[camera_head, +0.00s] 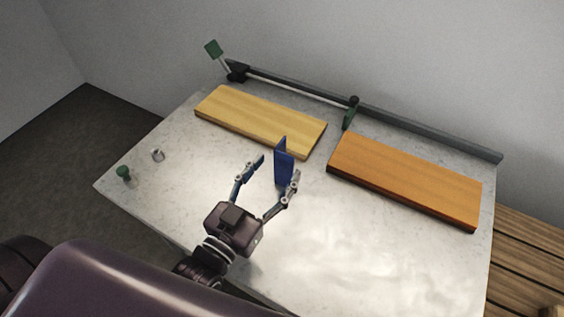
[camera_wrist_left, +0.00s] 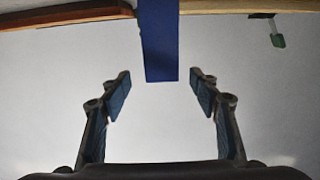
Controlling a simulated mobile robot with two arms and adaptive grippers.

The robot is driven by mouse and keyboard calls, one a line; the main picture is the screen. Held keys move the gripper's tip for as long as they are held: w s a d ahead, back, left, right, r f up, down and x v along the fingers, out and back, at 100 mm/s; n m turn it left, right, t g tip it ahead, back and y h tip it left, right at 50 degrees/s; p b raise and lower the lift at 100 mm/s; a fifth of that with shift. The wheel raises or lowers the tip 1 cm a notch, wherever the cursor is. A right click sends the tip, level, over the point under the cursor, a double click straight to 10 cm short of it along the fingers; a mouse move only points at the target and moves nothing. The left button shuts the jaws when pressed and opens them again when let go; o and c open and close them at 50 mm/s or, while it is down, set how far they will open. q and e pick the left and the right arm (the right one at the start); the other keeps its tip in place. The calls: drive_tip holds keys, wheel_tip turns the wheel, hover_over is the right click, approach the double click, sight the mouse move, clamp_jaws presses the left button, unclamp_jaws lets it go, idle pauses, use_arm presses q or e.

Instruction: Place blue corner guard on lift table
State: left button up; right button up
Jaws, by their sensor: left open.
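The blue corner guard (camera_head: 284,164) stands upright near the middle of the pale table (camera_head: 330,240), close to the light yellow board's near right corner. My left gripper (camera_head: 275,173) is open, with its fingers spread toward the guard. In the head view the guard shows between the fingertips, nearer the right one. In the left wrist view the guard (camera_wrist_left: 160,45) is centred just beyond the open fingertips (camera_wrist_left: 161,88), with a gap to both fingers. My right gripper does not show.
A light yellow board (camera_head: 262,118) and an orange-brown board (camera_head: 405,180) lie toward the back. A grey rail (camera_head: 420,133) with green-tipped parts runs along the rear edge. The front right is clear.

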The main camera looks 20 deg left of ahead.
sight(283, 159)
use_arm(q)
drive_tip(key=shift+p+x, duration=0.8)
drive_tip(key=shift+x, duration=2.15)
drive_tip(key=shift+a, duration=0.1)
drive_tip(key=shift+c, duration=0.4)
drive_tip(key=shift+c, duration=1.2)
drive_tip(key=c, duration=1)
drive_tip(key=shift+c, duration=0.7)
